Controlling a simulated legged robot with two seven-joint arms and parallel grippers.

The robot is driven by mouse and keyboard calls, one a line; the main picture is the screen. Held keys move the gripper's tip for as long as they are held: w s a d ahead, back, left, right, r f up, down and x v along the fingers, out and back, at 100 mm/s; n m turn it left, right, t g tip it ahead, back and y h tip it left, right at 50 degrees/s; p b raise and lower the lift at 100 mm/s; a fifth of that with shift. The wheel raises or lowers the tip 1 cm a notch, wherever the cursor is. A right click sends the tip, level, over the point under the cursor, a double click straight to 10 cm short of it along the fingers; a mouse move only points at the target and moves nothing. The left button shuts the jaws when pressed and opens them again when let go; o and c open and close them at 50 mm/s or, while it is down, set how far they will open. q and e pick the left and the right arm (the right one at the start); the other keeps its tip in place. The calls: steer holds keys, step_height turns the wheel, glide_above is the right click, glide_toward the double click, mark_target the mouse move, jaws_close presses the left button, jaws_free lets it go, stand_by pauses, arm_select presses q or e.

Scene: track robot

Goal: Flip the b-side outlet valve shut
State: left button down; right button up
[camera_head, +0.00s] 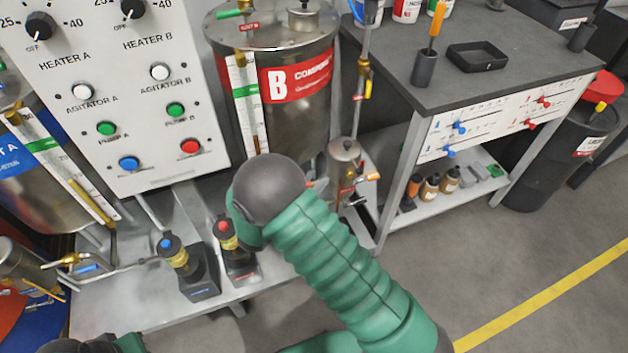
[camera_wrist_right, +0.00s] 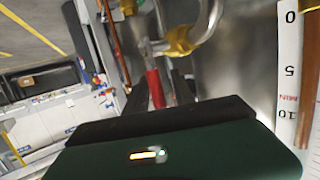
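The B tank (camera_head: 300,110), steel with a red label, stands at the top centre of the head view. My right arm covers its lower front, where an outlet valve would be hidden; a small red bit (camera_head: 309,183) shows just beside my wrist. In the right wrist view a red handle (camera_wrist_right: 155,88) hangs below a metal and brass fitting (camera_wrist_right: 180,42), beside the steel tank wall (camera_wrist_right: 235,70). My right gripper (camera_wrist_right: 165,130) shows as a green and black body just in front of the red handle; its finger opening cannot be made out. My left gripper is out of view.
A control panel (camera_head: 125,120) stands left of the tank. Two small hose fittings, one blue-marked (camera_head: 180,262) and one red-marked (camera_head: 235,245), sit at the bench's front edge. A thin vertical pipe (camera_head: 360,90) and small pot (camera_head: 345,158) stand right of the tank. A dark-topped cart (camera_head: 440,85) is further right.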

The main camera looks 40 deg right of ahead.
stand_by(0.3)
steer(key=shift+p+v, duration=2.05)
steer(key=shift+v, duration=6.35)
steer(key=shift+f, duration=0.1)
